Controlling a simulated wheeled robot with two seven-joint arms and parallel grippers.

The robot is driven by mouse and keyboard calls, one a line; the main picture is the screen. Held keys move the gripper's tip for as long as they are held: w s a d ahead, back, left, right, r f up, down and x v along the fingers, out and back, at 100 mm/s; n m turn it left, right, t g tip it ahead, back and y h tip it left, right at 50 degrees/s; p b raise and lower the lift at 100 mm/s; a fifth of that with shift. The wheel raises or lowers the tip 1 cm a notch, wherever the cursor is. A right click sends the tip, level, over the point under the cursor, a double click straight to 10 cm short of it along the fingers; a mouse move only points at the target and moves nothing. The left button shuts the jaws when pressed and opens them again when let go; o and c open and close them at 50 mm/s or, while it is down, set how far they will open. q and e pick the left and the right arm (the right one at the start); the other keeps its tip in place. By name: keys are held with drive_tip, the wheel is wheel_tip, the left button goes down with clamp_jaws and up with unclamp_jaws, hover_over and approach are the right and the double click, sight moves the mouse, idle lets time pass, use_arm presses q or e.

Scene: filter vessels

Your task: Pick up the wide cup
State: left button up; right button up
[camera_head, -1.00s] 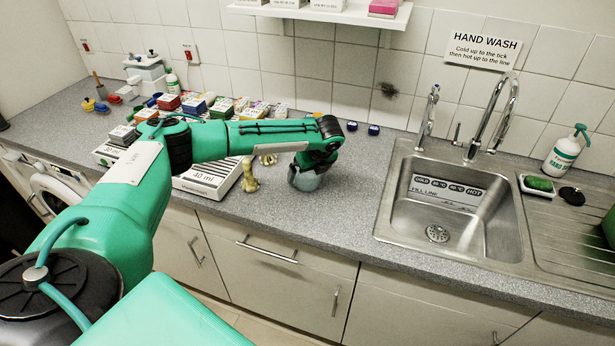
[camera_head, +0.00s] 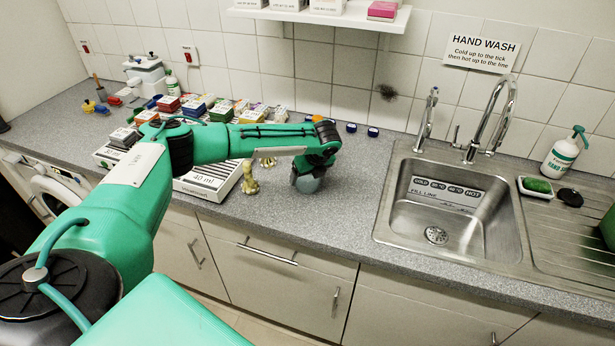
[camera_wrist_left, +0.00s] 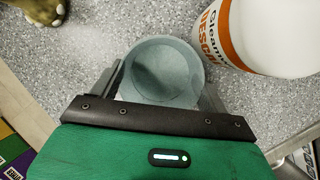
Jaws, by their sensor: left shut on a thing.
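The wide cup is a round grey-blue vessel (camera_head: 308,184) at the front of the worktop, left of the sink, partly hidden by my left gripper (camera_head: 305,176). In the left wrist view the cup (camera_wrist_left: 162,70) is seen from above, its mouth open and its inside empty. My left gripper (camera_wrist_left: 160,90) is shut on it, with one grey finger on each side of its wall. The cup looks upright and at or very near the worktop; I cannot tell whether it touches. My right gripper is not in view.
A white and orange bottle (camera_wrist_left: 265,35) stands close beside the cup in the left wrist view. A brass-coloured figure (camera_head: 249,178) and a white tray marked 40 ml (camera_head: 210,183) are to the left. Clear worktop (camera_head: 350,195) lies between cup and sink (camera_head: 440,205).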

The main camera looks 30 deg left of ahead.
use_arm(q)
drive_tip(key=shift+r, duration=0.1)
drive_tip(key=shift+r+b, duration=0.65)
drive_tip(key=shift+r, duration=0.8)
drive_tip(key=shift+d+r, duration=0.1)
drive_tip(key=shift+d, duration=0.15)
drive_tip(key=s+d+b, duration=0.1)
drive_tip(key=s+d, duration=0.1)
drive_tip(key=d, duration=0.3)
drive_tip(key=s+d+b, duration=0.1)
drive_tip(key=s+d, duration=0.1)
drive_tip(key=d, duration=0.3)
drive_tip(key=s+d+b, duration=0.1)
drive_tip(key=s+d, duration=0.1)
drive_tip(key=d, duration=0.4)
drive_tip(key=shift+s, duration=0.1)
drive_tip(key=shift+d, duration=0.15)
drive_tip(key=shift+r, duration=0.15)
